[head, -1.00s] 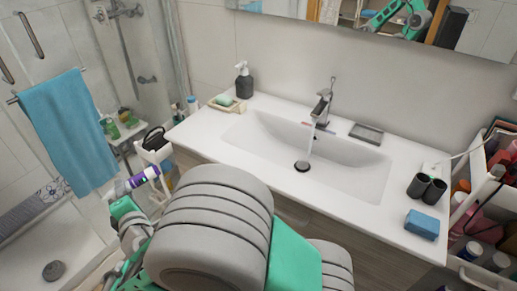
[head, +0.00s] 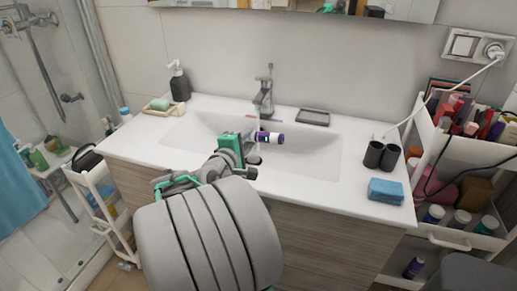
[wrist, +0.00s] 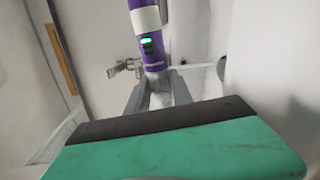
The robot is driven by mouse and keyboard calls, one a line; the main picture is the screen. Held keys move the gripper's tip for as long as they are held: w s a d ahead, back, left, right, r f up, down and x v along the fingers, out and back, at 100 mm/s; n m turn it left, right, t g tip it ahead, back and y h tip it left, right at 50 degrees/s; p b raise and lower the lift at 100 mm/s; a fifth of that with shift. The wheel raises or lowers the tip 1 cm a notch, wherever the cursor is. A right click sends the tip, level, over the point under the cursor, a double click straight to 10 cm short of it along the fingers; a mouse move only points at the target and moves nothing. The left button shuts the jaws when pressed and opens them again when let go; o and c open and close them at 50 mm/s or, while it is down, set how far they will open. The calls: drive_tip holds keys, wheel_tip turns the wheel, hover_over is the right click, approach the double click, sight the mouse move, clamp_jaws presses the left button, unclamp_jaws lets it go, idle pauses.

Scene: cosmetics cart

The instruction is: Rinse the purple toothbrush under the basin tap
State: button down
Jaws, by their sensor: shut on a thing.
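My gripper (head: 243,148) is shut on the purple toothbrush (head: 269,138), a purple and white handle held sideways over the basin (head: 317,155). In the wrist view the toothbrush (wrist: 148,28) rises from between the fingers (wrist: 157,92), with a small green light on its handle. The chrome tap (head: 263,98) stands behind the basin, and water runs from it. In the wrist view a pale stream (wrist: 198,69) lies level with the toothbrush's lower part. I cannot tell whether water touches it. The toothbrush's head is not clearly visible.
A soap dispenser (head: 179,82) and soap dish (head: 159,106) stand at the counter's left. A grey tray (head: 313,117) lies behind the basin. Dark cups (head: 374,155) and a blue sponge (head: 386,190) sit at the right. A loaded cart (head: 450,239) stands beyond them.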

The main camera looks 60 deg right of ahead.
sight(258, 140)
drive_tip(key=s, duration=0.1)
drive_tip(key=s+d, duration=0.1)
drive_tip(key=s+g, duration=0.1)
drive_tip(key=shift+s+d+m, duration=0.1)
drive_tip(key=shift+d+m, duration=0.25)
drive_tip(key=shift+m, duration=0.05)
drive_tip(key=shift+d, duration=0.2)
drive_tip(key=w+d+f+b, duration=0.1)
drive_tip(key=w+d+f, duration=0.1)
drive_tip(key=d, duration=1.1)
drive_tip(key=shift+w, duration=0.5)
